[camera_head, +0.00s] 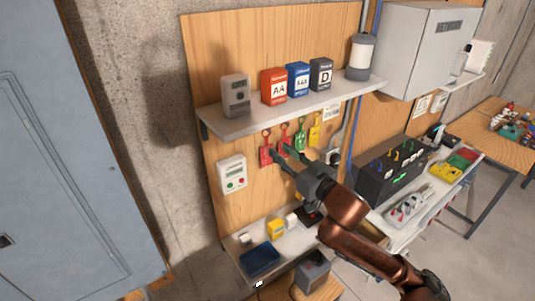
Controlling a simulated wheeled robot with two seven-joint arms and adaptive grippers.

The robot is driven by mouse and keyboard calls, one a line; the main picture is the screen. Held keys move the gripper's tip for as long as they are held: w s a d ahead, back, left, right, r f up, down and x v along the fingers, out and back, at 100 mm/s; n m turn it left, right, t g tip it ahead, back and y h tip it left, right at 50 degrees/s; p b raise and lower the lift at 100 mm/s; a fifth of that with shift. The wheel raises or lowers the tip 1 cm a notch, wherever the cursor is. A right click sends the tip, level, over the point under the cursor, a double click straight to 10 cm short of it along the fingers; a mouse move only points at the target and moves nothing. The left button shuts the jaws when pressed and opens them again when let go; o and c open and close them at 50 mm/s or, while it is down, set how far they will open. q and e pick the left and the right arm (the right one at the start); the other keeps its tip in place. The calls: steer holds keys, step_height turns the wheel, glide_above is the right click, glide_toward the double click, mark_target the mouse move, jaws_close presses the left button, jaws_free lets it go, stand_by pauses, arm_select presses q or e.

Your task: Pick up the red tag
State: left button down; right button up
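Several coloured tags hang on the wooden panel under the upper shelf. One red tag (266,154) hangs at the left end of the row. A second red tag (284,136) hangs beside it, its lower part hidden by my gripper. My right gripper (281,153) reaches up from the lower right, its two fingers spread apart. One fingertip is close to the left red tag and the other is in front of the second one. I cannot tell whether either touches. My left gripper is not in view.
A green tag (300,139) and a yellow tag (315,130) hang just right. The upper shelf (215,119) above holds several boxes. A white button box (232,174) is on the panel at left. The lower shelf (284,249) holds a blue tray (260,260).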

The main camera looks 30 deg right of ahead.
mark_target(267, 142)
steer(key=w, duration=0.2)
steer(key=w+p, duration=0.1)
steer(key=w, duration=0.3)
steer(key=shift+a+f, duration=0.15)
steer(key=shift+f, duration=0.2)
steer(key=shift+w+f, duration=0.15)
steer(key=shift+w, duration=0.45)
steer(key=shift+s, duration=0.15)
steer(key=shift+c, duration=0.7)
jaws_close()
